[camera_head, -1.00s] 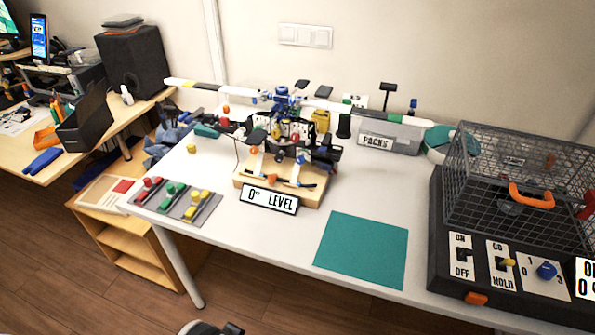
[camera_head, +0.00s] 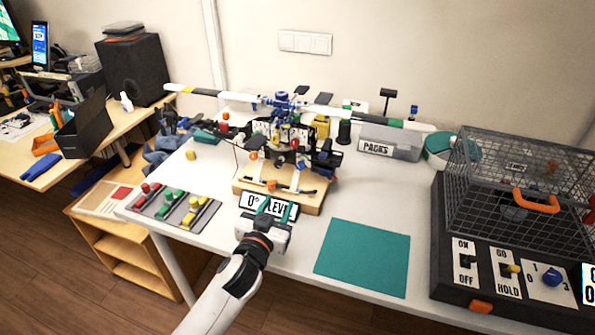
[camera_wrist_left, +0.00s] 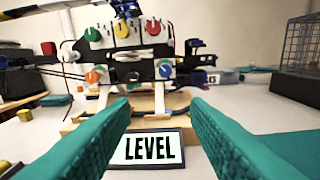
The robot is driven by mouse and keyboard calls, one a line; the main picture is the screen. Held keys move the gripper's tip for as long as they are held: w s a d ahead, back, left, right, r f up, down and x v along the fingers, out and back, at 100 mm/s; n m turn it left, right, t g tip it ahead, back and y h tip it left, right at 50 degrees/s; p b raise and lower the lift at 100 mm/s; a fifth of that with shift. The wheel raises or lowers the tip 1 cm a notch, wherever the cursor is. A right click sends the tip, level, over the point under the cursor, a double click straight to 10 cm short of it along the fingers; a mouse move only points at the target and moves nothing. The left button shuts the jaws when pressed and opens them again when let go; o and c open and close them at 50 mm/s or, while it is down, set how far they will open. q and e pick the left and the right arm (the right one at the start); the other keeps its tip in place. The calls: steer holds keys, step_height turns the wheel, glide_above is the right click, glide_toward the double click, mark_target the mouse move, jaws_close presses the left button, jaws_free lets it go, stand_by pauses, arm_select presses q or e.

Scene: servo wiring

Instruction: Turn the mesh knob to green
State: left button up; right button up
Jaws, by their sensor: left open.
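A helicopter-like rig (camera_head: 285,150) stands on a wooden base (camera_head: 250,188) on the white table. The left wrist view shows its panel with a green knob (camera_wrist_left: 92,34), a yellow knob (camera_wrist_left: 122,30) and a red knob (camera_wrist_left: 153,28) in a row. Below them are an orange knob (camera_wrist_left: 96,75) and a blue knob (camera_wrist_left: 165,71). No mesh label is readable, so I cannot tell which knob it is. My right gripper is out of view.
Red, green and yellow pieces lie on a grey tray (camera_head: 168,221) at left. A teal mat (camera_head: 362,257) lies flat at right of the gripper. A wire cage (camera_head: 515,190) stands on a black switch box (camera_head: 440,272) at far right. A "PACKS" bin (camera_head: 405,145) is behind.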

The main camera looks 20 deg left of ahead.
mark_target(300, 167)
arm_select(q)
steer(key=shift+m+t+h, duration=0.3)
steer(key=w, duration=0.8)
steer(key=w+d+r, duration=0.1)
steer(key=w, duration=0.4)
steer(key=shift+c, duration=0.3)
jaws_close()
